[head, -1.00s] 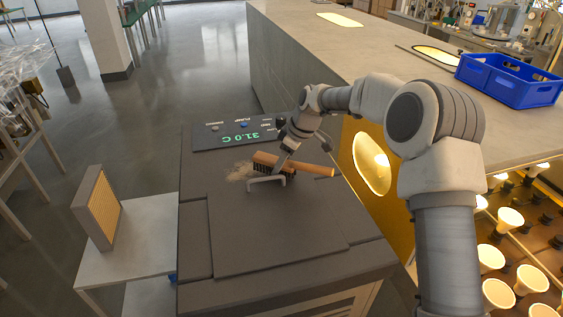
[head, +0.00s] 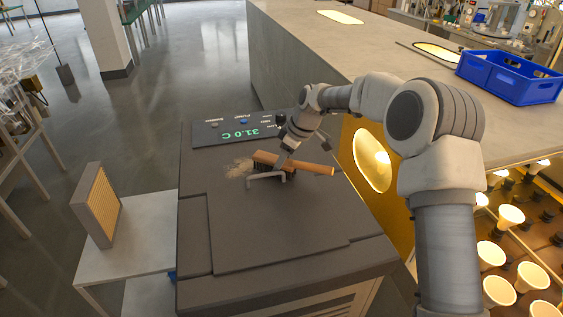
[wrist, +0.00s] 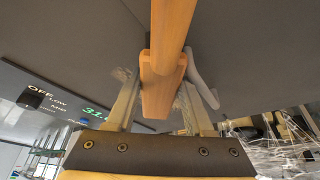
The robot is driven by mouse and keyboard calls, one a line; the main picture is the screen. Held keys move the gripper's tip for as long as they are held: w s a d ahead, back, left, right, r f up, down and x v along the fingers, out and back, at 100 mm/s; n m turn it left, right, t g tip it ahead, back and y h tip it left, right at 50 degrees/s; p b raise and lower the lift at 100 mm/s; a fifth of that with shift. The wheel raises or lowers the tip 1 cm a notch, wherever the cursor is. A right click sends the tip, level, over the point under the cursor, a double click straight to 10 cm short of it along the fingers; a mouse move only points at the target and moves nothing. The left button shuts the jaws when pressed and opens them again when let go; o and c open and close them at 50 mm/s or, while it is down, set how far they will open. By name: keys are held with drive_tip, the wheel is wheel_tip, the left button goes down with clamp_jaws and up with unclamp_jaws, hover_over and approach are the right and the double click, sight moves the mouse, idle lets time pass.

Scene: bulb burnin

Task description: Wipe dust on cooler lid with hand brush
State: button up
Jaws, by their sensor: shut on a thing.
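The cooler lid (head: 265,236) is a dark grey panel on top of the grey cooler, with a light grey handle (head: 266,179) near its far edge. A patch of pale dust (head: 239,169) lies beside the handle, to the left of the brush head. The hand brush (head: 312,166) has a wooden handle pointing right and dark bristles facing down by the lid. My gripper (head: 287,164) is shut on the brush; the wrist view shows the wooden brush (wrist: 165,70) between my two fingers (wrist: 158,112). The bristle tips are partly hidden behind the lid handle.
A control panel (head: 240,131) reading 31.0 C is at the cooler's far edge. A framed filter (head: 97,205) stands on a white side table (head: 130,245) at left. A counter with a blue crate (head: 510,77) and glowing bulbs (head: 491,254) are at right.

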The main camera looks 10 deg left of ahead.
drive_tip(key=shift+w+a+r+p, duration=0.15)
drive_tip(key=shift+w+a+p, duration=0.15)
drive_tip(key=shift+w+p, duration=0.2)
drive_tip(key=shift+w+a+p, duration=0.4)
drive_tip(key=shift+w+p, duration=0.2)
drive_tip(key=shift+w, duration=0.2)
drive_tip(key=shift+w+a+p, duration=0.35)
drive_tip(key=shift+w+p, duration=0.25)
drive_tip(key=shift+w, duration=0.2)
drive_tip(key=shift+w+a+f+p, duration=0.1)
drive_tip(key=shift+w+a+p, duration=0.2)
drive_tip(key=shift+w+p, duration=0.25)
drive_tip(key=shift+w+a+f+p, duration=0.1)
drive_tip(key=shift+w+a+p, duration=0.2)
drive_tip(key=shift+w, duration=0.3)
drive_tip(key=shift+w+a+p, duration=0.3)
drive_tip(key=shift+w+p, duration=0.4)
drive_tip(key=shift+p, duration=0.3)
drive_tip(key=shift+w+a+f, duration=0.1)
drive_tip(key=shift+w+a, duration=0.05)
drive_tip(key=shift+w, duration=0.1)
drive_tip(key=shift+w+a+p, duration=0.25)
drive_tip(key=shift+w+p, duration=0.05)
drive_tip(key=shift+w, duration=0.3)
drive_tip(key=shift+a+f, duration=0.1)
